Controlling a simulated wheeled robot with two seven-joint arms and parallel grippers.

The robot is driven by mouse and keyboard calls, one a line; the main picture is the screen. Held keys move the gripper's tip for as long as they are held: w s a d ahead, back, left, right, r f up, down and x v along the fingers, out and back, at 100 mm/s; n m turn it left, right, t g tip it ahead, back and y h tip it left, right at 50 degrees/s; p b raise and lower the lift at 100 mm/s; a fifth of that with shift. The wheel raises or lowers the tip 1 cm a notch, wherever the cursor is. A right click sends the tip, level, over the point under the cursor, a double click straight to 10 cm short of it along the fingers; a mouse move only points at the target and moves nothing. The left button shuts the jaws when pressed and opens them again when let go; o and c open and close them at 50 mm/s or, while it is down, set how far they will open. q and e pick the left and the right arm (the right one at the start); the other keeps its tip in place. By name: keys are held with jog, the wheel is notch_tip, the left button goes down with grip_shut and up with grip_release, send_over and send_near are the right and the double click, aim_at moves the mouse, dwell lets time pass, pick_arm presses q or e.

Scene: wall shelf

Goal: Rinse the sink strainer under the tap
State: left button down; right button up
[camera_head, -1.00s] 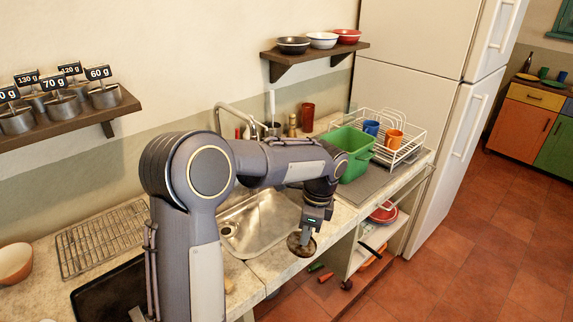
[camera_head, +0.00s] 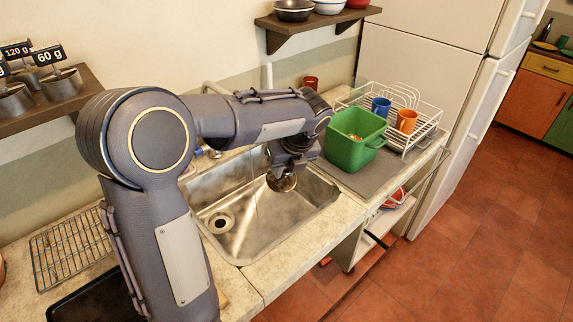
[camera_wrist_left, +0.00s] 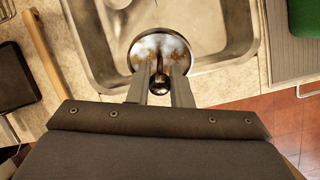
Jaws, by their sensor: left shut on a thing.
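My left gripper (camera_head: 283,168) is shut on the sink strainer (camera_head: 281,182), a round metal disc with a knob. It holds the strainer over the right part of the steel sink (camera_head: 240,236). In the left wrist view the strainer (camera_wrist_left: 160,48) sits between the fingertips (camera_wrist_left: 160,82), with brown and yellowish dirt on its face. The tap (camera_head: 214,87) is mostly hidden behind my left arm. A faint thin vertical streak shows in the sink, left of the strainer; I cannot tell for sure that it is water. My right gripper is not in view.
A green bin (camera_head: 352,146) stands on a grey mat (camera_head: 372,180) right of the sink, beside a white dish rack (camera_head: 433,124) with mugs. A wire rack (camera_head: 62,250) and a dark tray (camera_head: 95,300) lie left. A bowl shelf (camera_head: 310,24) hangs above.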

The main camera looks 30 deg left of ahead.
pick_arm(q)
jog(key=shift+w+a+f, duration=0.1)
jog(key=shift+a, duration=0.25)
jog(key=shift+w+a+f+b, duration=0.2)
jog(key=shift+w+a, duration=0.15)
jog(key=shift+a, duration=0.25)
jog(key=shift+w+a+f+b, duration=0.15)
jog(key=shift+w+a, duration=0.15)
jog(key=shift+a, duration=0.3)
jog(key=w+a+f+p, duration=0.1)
jog(key=w+a, duration=0.3)
jog(key=a, duration=0.4)
jog(key=shift+w+a+f, duration=0.15)
jog(key=shift+a+f, duration=0.25)
jog(key=shift+p, duration=0.35)
jog(key=shift+w+d+p, duration=0.25)
jog(key=shift+w+p, duration=0.2)
jog(key=shift+w, duration=0.1)
